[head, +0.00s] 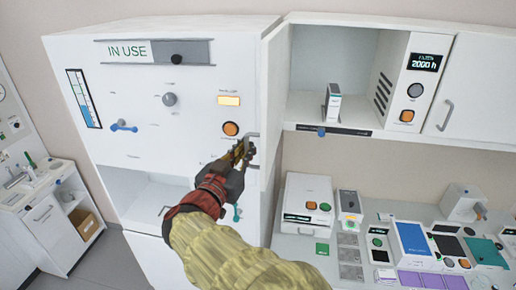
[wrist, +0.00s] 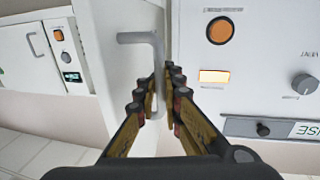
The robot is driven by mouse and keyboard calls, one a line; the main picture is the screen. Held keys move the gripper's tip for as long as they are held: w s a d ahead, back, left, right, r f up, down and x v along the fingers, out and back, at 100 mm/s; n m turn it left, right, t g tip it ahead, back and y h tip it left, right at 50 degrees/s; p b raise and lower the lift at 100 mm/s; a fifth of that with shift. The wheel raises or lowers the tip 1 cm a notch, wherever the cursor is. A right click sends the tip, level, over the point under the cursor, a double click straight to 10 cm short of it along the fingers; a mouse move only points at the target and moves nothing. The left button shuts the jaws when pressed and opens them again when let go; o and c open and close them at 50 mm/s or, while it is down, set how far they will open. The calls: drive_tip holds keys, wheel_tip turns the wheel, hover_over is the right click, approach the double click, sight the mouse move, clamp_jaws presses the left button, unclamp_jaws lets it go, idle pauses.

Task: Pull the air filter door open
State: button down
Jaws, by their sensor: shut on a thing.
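The white door (head: 273,85), which I take to be the air filter door, stands swung out beside the open cupboard compartment (head: 310,97). Its grey bar handle (head: 252,136) sticks out toward the panel on the left. My gripper (head: 243,151) is at this handle, partly hidden by my own wrist. In the wrist view the handle (wrist: 155,44) runs down between the two fingers of my gripper (wrist: 157,92), which are closed around it. The door face (wrist: 118,75) lies just left of the handle there.
A white panel (head: 185,82) with an orange button (head: 230,128), knobs and an "IN USE" sign stands close on the left. A small grey box (head: 332,102) sits in the open compartment. A closed door (head: 470,95) is at right. The counter below holds several devices.

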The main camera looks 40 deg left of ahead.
drive_tip(key=shift+s+a+f, duration=0.1)
drive_tip(key=shift+s+a, duration=0.05)
drive_tip(key=shift+a, duration=0.35)
drive_tip(key=c, duration=2)
unclamp_jaws()
drive_tip(key=shift+s, duration=0.1)
drive_tip(key=v, duration=0.7)
drive_tip(key=shift+s, duration=0.15)
